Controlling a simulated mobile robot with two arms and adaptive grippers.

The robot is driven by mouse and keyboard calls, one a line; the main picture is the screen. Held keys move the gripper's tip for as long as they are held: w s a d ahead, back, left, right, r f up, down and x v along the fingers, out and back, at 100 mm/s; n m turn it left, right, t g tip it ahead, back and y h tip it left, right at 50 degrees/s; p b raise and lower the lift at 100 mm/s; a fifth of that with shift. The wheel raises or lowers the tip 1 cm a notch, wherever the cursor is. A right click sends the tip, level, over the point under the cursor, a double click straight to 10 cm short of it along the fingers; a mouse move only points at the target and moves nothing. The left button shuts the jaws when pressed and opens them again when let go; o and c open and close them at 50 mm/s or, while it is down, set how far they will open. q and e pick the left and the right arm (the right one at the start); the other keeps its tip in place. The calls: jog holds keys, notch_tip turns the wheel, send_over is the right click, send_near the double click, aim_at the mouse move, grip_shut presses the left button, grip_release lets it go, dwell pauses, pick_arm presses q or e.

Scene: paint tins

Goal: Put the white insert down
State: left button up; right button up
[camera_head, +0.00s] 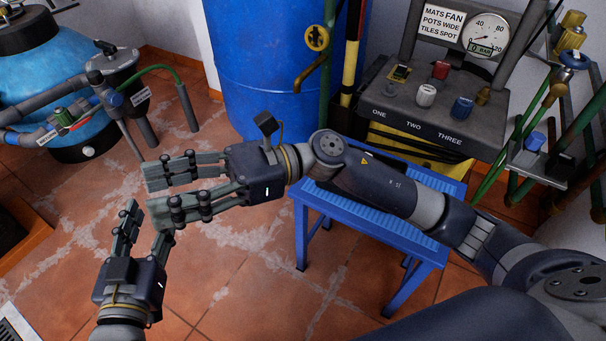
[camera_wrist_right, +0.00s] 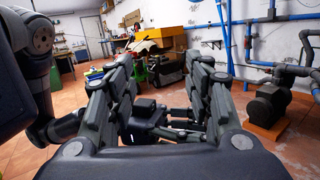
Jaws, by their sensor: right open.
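A small white piece (camera_head: 426,94) stands upright on the dark panel (camera_head: 485,150), near the label TWO. I cannot tell whether it is the white insert. No other white insert shows. My right gripper (camera_head: 152,191) is open and empty over the tiled floor, left of the panel and far from the white piece. Its spread fingers also show in the right wrist view (camera_wrist_right: 163,72). My left gripper (camera_head: 149,213) is just below it, pointing up. Its fingers look apart with nothing visible between them. The right gripper's lower finger partly hides one left fingertip.
A red piece (camera_head: 440,69) and a blue piece (camera_head: 463,107) stand on the panel beside the white one. A gauge (camera_head: 487,36) rises behind. A blue table (camera_head: 301,228) is under my right arm. A blue barrel (camera_head: 262,70) and pipes stand close by.

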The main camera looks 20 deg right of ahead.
jog(key=w+d+r+m+t+h, duration=0.25)
jog(key=d+m+t, duration=0.25)
jog(key=m+t, duration=0.8)
jog(key=w+d+r+m+t+h, duration=0.15)
jog(key=w+d+m+t, duration=0.5)
jog(key=m, duration=1.25)
jog(key=s+d+f+m+h, duration=0.1)
jog(key=d+f+m+h, duration=0.3)
jog(key=f+m+h, duration=0.2)
jog(key=s+d+f+m+h, duration=0.2)
jog(key=d+f+m+h, duration=0.2)
jog(key=f+m, duration=0.6)
jog(key=m+h, duration=0.2)
jog(key=m, duration=0.1)
jog(key=shift+s+d+m+g, duration=0.25)
jog(key=shift+d+m+g, duration=0.1)
jog(key=shift+d+m, duration=0.05)
